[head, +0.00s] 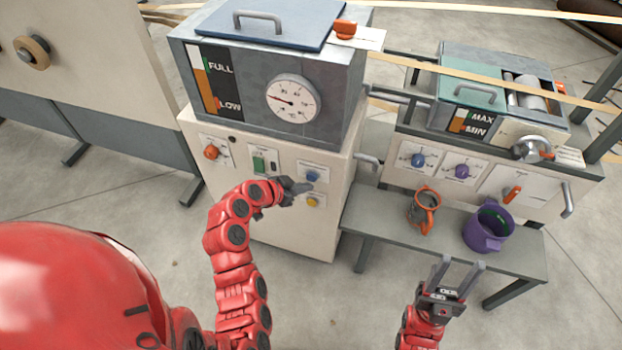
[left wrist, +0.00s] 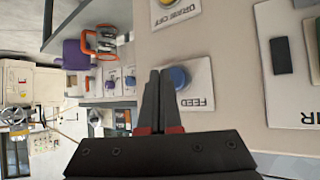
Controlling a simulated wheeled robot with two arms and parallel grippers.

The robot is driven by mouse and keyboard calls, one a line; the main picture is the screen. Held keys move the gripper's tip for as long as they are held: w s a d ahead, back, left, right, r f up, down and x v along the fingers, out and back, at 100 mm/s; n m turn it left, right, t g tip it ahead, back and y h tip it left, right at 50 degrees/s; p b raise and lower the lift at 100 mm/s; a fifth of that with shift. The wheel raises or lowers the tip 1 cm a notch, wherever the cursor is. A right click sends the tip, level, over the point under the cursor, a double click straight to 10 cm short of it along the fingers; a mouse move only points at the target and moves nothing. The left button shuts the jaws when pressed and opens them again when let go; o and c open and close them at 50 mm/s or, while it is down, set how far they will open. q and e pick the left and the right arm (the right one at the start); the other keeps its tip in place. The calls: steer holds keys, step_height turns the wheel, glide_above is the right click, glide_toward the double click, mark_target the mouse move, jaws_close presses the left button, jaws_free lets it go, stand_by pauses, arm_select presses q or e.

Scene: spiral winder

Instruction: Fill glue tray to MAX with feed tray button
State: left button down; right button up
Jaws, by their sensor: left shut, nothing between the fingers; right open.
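The blue feed button (head: 313,176) is on the front of the white cabinet. In the left wrist view it is a blue knob (left wrist: 180,77) on a plate reading FEED. My left gripper (head: 300,188) is shut and empty, with its tips close beside the button; I cannot tell whether they touch. In the left wrist view the shut fingers (left wrist: 152,100) are just left of the knob. The glue tray unit (head: 440,113) at right has a MAX/MIN gauge (head: 470,122) with an ochre band; its exact level is too small to read. My right gripper (head: 457,273) is open and empty before the bench.
A yellow button (head: 312,201) sits below the blue one. The tank above has a FULL/LOW gauge (head: 213,80) and a round dial (head: 292,98). The floor in front is clear.

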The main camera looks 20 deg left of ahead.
arm_select(q)
steer(key=s+b, duration=0.2)
steer(key=s, duration=0.3)
steer(key=shift+a, duration=0.1)
stand_by(0.4)
stand_by(2.9)
steer(key=s+n+p, duration=0.1)
steer(key=n+p, duration=0.2)
steer(key=n, duration=0.3)
steer(key=s+n+p, duration=0.1)
steer(key=n+p, duration=0.1)
steer(key=n, duration=0.4)
steer(key=s+n+h+p, duration=0.1)
steer(key=n+p, duration=0.2)
steer(key=n, duration=0.3)
steer(key=shift+s+a+f+n+p, duration=0.25)
steer(key=shift+s+a+n+p, duration=0.05)
steer(key=shift+s, duration=0.1)
